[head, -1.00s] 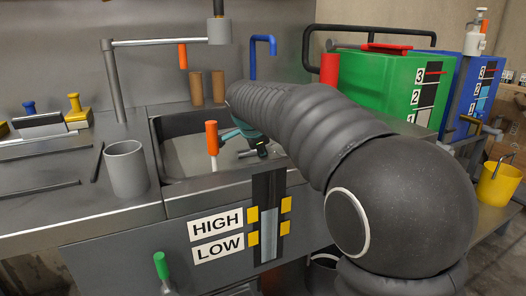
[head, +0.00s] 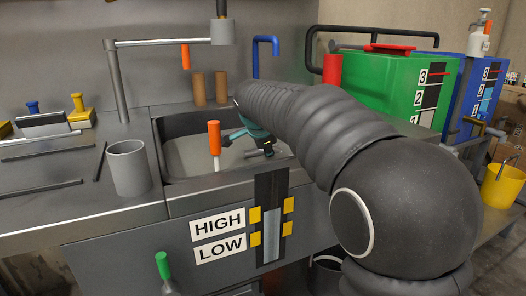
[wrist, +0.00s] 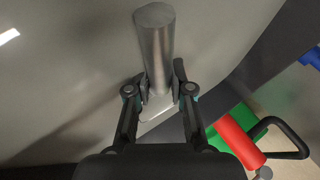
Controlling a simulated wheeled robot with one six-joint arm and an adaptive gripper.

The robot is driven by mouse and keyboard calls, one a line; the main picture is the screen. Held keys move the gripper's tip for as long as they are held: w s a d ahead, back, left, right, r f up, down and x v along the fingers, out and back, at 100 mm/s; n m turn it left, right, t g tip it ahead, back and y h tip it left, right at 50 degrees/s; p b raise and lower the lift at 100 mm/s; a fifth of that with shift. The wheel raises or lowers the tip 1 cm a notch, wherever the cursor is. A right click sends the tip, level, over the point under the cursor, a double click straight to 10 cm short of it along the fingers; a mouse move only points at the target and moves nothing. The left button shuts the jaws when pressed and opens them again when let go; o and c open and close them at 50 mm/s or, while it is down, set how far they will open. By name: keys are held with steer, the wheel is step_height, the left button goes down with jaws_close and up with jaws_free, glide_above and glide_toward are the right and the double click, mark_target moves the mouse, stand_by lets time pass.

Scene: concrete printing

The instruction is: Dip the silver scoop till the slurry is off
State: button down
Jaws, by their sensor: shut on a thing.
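My gripper (wrist: 160,90) is shut on the silver scoop (wrist: 154,45), whose grey metal cylinder shows between the two fingers in the wrist view. A pale flat piece lies just below the fingertips; I cannot tell whether it belongs to the scoop. In the head view my gripper (head: 264,146) is low over the right part of the sink basin (head: 182,183), mostly hidden behind my arm. I cannot tell whether the scoop touches the grey surface in the basin.
An orange-handled lever (head: 214,138) stands at the basin's front. A grey cup (head: 128,168) is on the counter at left. Two brown cylinders (head: 210,88) and a blue pipe (head: 264,55) stand behind. A green tank (head: 385,85) and a red cylinder (head: 332,70) are at right.

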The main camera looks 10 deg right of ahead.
steer(key=shift+a, duration=0.1)
steer(key=shift+s+a+b, duration=0.35)
steer(key=shift+a, duration=0.5)
steer(key=shift+w+d, duration=0.1)
steer(key=shift+d, duration=0.05)
steer(key=shift+w+d, duration=0.25)
steer(key=shift+d, duration=0.55)
step_height(320, 180, up, 19)
steer(key=p, duration=1)
steer(key=shift+p, duration=0.35)
stand_by(1.0)
